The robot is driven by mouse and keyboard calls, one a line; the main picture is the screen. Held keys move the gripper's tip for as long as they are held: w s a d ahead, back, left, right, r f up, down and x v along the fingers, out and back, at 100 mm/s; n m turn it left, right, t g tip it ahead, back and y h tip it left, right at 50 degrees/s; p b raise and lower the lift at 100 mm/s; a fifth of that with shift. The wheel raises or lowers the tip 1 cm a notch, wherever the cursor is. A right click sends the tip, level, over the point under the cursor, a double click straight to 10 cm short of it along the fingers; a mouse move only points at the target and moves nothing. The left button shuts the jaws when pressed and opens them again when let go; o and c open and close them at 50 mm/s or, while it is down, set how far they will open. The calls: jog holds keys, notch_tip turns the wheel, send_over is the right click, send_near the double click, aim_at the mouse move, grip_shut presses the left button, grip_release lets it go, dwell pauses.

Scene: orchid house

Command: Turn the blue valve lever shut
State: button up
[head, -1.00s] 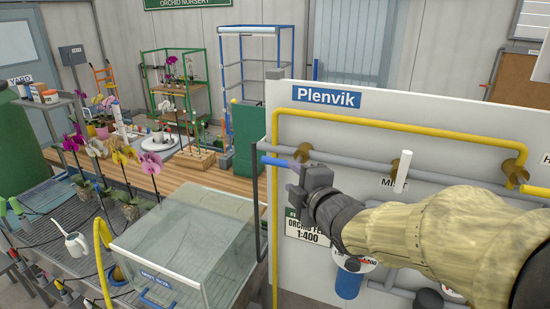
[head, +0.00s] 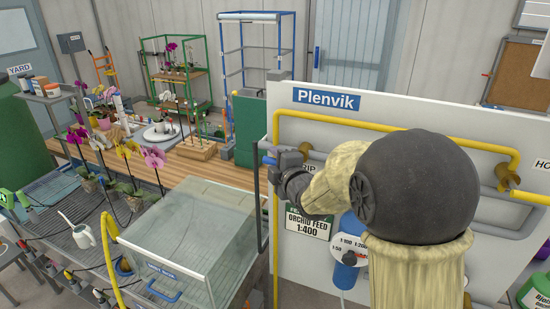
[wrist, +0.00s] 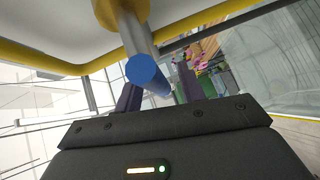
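The blue valve lever (head: 268,160) shows at the left end of the pipe panel in the head view, mostly hidden behind my gripper (head: 287,160). In the wrist view the lever (wrist: 148,72) points toward the camera with its round blue end near. It lies between my gripper's two dark fingers (wrist: 156,92), which stand apart on either side of it. Gaps seem to show beside the lever, so the fingers look open around it; contact is not clear. A grey pipe (wrist: 135,30) runs behind the lever. The valve body is hidden in the head view.
The white Plenvik panel (head: 420,112) carries a yellow pipe (head: 400,127) above the lever. A clear-lidded box (head: 190,232) stands below and left of my gripper. Orchids (head: 125,150) and a watering can (head: 78,231) stand on benches further left.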

grip_shut()
jog(key=shift+a+b, duration=0.15)
jog(key=shift+b, duration=0.35)
